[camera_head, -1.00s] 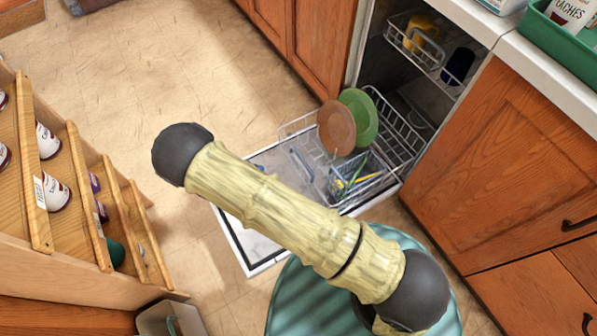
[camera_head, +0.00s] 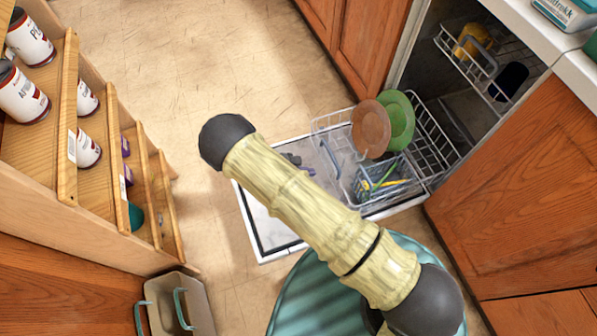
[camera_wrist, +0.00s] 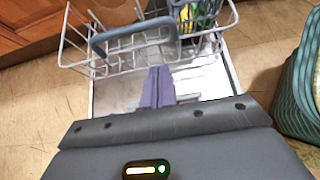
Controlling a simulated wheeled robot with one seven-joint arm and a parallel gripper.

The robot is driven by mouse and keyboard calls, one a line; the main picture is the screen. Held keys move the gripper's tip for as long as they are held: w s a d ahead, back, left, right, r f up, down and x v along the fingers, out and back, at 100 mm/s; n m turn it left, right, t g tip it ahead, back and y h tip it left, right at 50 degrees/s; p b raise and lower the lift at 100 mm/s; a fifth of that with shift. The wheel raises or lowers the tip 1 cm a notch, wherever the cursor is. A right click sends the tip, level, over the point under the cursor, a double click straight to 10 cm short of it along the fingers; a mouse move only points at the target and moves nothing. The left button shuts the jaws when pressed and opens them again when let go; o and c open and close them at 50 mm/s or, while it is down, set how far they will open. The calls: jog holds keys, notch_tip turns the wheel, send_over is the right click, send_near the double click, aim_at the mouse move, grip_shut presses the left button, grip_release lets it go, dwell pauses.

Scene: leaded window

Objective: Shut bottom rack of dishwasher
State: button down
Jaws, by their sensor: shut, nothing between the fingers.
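The dishwasher's bottom rack (camera_head: 330,122) is a grey wire rack, pulled out over the lowered door (camera_head: 272,222). It holds a brown plate (camera_head: 370,130), a green plate (camera_head: 401,120) and a cutlery basket (camera_head: 375,186) with blue and yellow pieces. In the wrist view the rack (camera_wrist: 75,66) with its blue-grey front handle (camera_wrist: 130,36) lies just beyond my fingertips. My gripper (camera_wrist: 158,72) is shut and empty, above the door (camera_wrist: 215,78) at the rack's front. I cannot tell whether it touches the rack. In the head view my arm hides part of the door; my gripper (camera_head: 293,162) shows small behind it.
The upper rack (camera_head: 462,55) with a yellow mug (camera_head: 474,40) sits inside the dishwasher. Wooden shelves with cans (camera_head: 88,150) stand at the left, a grey bin (camera_head: 178,305) at the bottom left. Wooden cabinets flank the dishwasher. Open floor (camera_head: 200,70) lies behind the door.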

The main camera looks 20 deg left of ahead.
jog(key=w+d+f+b, duration=0.1)
jog(key=w+d, duration=0.2)
jog(key=d, duration=0.2)
jog(key=shift+w, duration=0.4)
jog(key=shift+d, duration=0.15)
